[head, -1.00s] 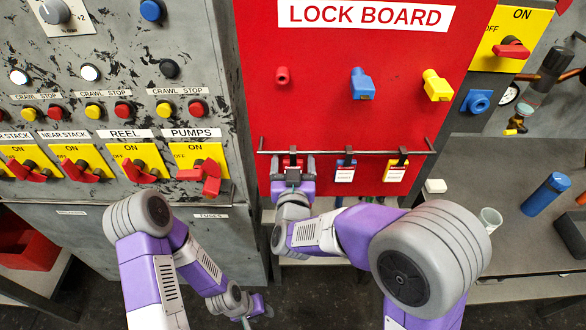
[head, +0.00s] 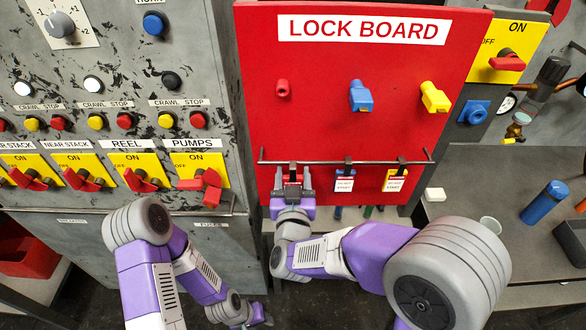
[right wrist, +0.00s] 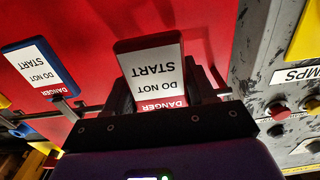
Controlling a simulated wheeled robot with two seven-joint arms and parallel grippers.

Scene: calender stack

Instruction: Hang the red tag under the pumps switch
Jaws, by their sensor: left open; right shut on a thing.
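My right gripper (head: 293,184) is shut on the red tag (right wrist: 157,75) at the left part of the lock board's rail (head: 345,162). In the right wrist view the tag's white face reads "DANGER DO NOT START", upside down. Whether its hook still bears on the rail is hard to tell. The pumps switch (head: 208,186) has a red handle on a yellow plate, under the PUMPS label (head: 193,143), left of the lock board. My left gripper (head: 260,314) is open and empty, low at the bottom edge, partly cut off.
A blue tag (head: 344,181) and a yellow tag (head: 394,180) hang farther right on the rail. The REEL switch (head: 141,180) is left of the pumps switch. A grey bench (head: 490,215) with a blue cylinder (head: 545,203) stands at the right.

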